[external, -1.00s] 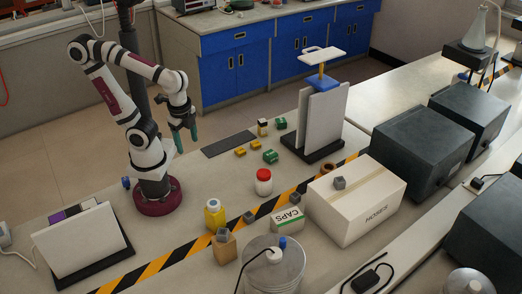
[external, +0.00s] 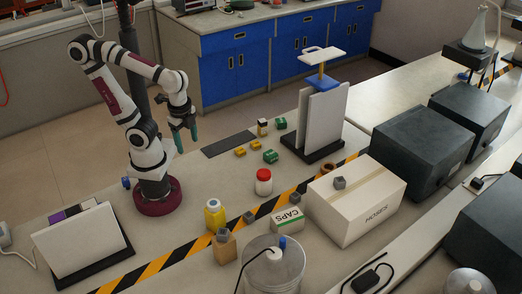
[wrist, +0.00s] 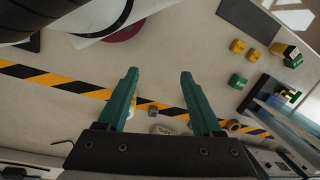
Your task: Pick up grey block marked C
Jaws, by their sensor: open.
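Several small grey blocks show in the external view: one on the striped tape (external: 249,217), one on top of the white HOSES box (external: 339,183), and one on a wooden block (external: 223,235). Their letters are too small to read, so I cannot tell which is marked C. My gripper (external: 184,139) is open and empty, high above the table and well to the upper left of these blocks. In the wrist view my gripper (wrist: 159,75) shows two green fingers spread apart, with a grey block (wrist: 153,111) visible far below between them.
A yellow bottle (external: 214,214), a red-lidded white jar (external: 263,182), a CAPS box (external: 287,220) and a metal vessel (external: 272,270) stand close to the grey blocks. Yellow and green blocks (external: 270,156) lie farther back. An upright panel rack (external: 313,120) stands at the back.

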